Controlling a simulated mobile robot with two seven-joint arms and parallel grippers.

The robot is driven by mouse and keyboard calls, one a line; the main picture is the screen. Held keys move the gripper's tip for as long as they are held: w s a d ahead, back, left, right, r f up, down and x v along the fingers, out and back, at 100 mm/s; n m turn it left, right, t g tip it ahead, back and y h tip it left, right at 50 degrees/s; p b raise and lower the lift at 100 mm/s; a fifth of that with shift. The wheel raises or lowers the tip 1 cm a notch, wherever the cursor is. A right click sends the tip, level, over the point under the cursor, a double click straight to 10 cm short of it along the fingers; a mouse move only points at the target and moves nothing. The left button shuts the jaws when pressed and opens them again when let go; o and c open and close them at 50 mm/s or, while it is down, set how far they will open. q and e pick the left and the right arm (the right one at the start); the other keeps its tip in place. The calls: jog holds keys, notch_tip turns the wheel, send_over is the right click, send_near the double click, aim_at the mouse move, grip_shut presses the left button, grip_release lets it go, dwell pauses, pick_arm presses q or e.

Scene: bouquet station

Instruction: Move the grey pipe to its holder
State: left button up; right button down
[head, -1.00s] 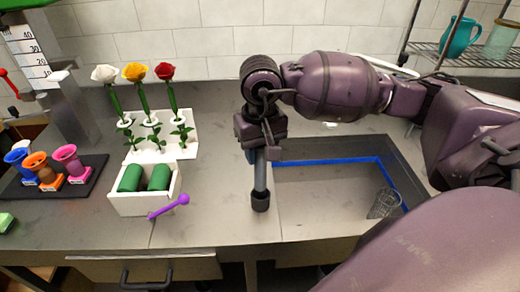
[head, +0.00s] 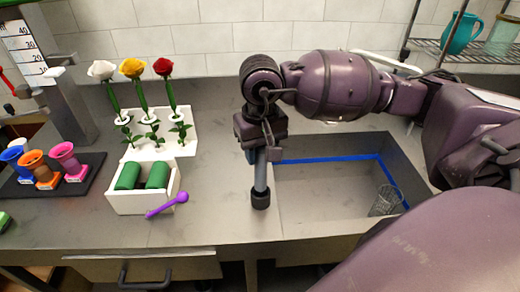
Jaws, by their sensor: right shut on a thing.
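The grey pipe (head: 260,177) hangs upright, with a dark collar at its lower end, over the counter strip at the left edge of the sink. My right gripper (head: 262,153) is shut on its upper part. The jaws and wrist hide the pipe's top. I cannot tell whether its lower end touches the counter. I cannot make out a holder for the pipe. My left gripper is not in view.
The sink (head: 325,195), with blue edging and a clear glass (head: 386,201), lies right of the pipe. To the left are a white flower rack (head: 180,146), a white box (head: 128,202) with green rolls, a purple stick (head: 167,204) and coloured cups (head: 40,168).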

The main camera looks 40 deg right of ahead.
jog(key=shift+f, duration=0.25)
jog(key=c, duration=0.6)
grip_release()
jog(key=shift+r, duration=0.45)
notch_tip(320, 180, up, 9)
jog(key=shift+r, duration=0.5)
